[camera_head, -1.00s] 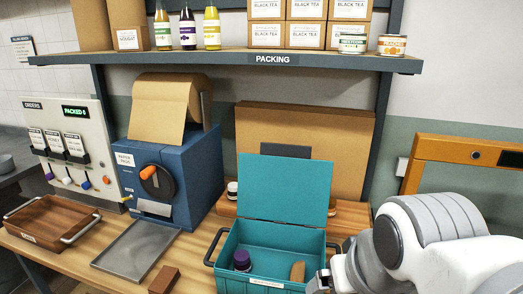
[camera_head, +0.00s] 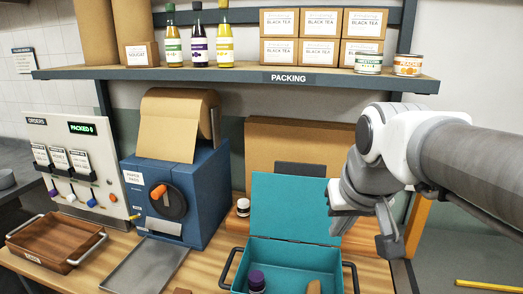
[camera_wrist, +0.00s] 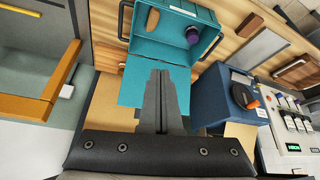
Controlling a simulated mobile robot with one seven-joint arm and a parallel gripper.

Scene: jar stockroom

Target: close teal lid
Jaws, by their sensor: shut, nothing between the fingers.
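The teal box (camera_head: 345,275) stands on the wooden counter with its teal lid (camera_head: 292,205) standing up, open, at its back edge. The box holds a jar with a purple cap (camera_head: 256,280) and a brown item (camera_head: 314,286). The box front is cut off by the head view's lower edge. My gripper (camera_head: 340,212) is at the lid's right side, raised above the box. In the wrist view its shut, empty fingers (camera_wrist: 159,75) overlap the lid (camera_wrist: 136,82), with the open box (camera_wrist: 148,18) beyond. I cannot tell whether they touch the lid.
The blue paper dispenser (camera_head: 185,195) stands left of the box, with a metal tray (camera_head: 148,266) before it. A wooden tray (camera_head: 58,240) is farther left. Cardboard (camera_head: 270,150) stands behind the lid.

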